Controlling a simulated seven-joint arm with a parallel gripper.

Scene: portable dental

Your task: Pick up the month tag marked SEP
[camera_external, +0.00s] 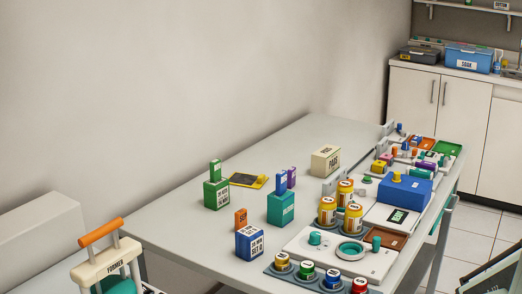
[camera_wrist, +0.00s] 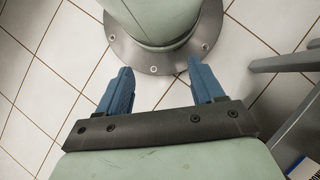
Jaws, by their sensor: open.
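Several upright month tags stand on small boxes on the table in the external view. An orange tag (camera_external: 241,219) stands on a blue box (camera_external: 250,243); its lettering seems to start with S but is too small to read surely. A green tag (camera_external: 215,170) is on a green box (camera_external: 216,195). A blue tag (camera_external: 281,185) and a purple tag (camera_external: 291,177) are at a teal box (camera_external: 281,209); their lettering is unreadable. My gripper (camera_wrist: 159,65) shows only in the wrist view, open and empty, its blue fingers over the tiled floor, away from the tags.
The table (camera_external: 170,225) has clear room at its left and back. Yellow jars (camera_external: 327,211), a white tray (camera_external: 325,254) and a blue box (camera_external: 405,192) crowd the right side.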

